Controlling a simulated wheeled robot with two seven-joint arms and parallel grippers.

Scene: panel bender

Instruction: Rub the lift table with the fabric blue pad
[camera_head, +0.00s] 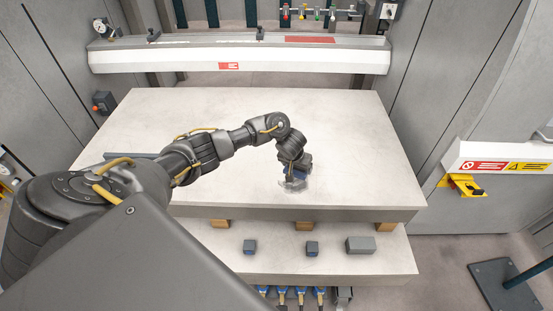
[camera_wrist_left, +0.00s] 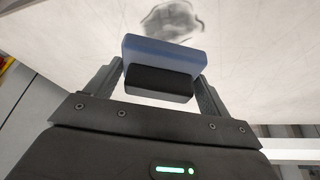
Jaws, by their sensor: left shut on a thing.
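The lift table (camera_head: 240,125) is a wide pale slab across the middle of the head view. Its pale top also fills the upper part of the left wrist view (camera_wrist_left: 235,75). My left gripper (camera_head: 294,178) reaches over the front right part of the table. It is shut on the fabric blue pad (camera_wrist_left: 165,52), which has a blue upper part and a dark lower part, between its two fingers (camera_wrist_left: 160,85). A dark smudge (camera_wrist_left: 172,18) marks the surface beside the pad; it shows around the gripper in the head view (camera_head: 292,187). Whether the pad touches the table is unclear. My right gripper is out of view.
A lower shelf (camera_head: 205,262) below the table's front edge holds several small grey blocks (camera_head: 360,245). A white beam (camera_head: 240,58) spans the back. A yellow bracket (camera_head: 462,187) is at the right. Most of the tabletop is clear.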

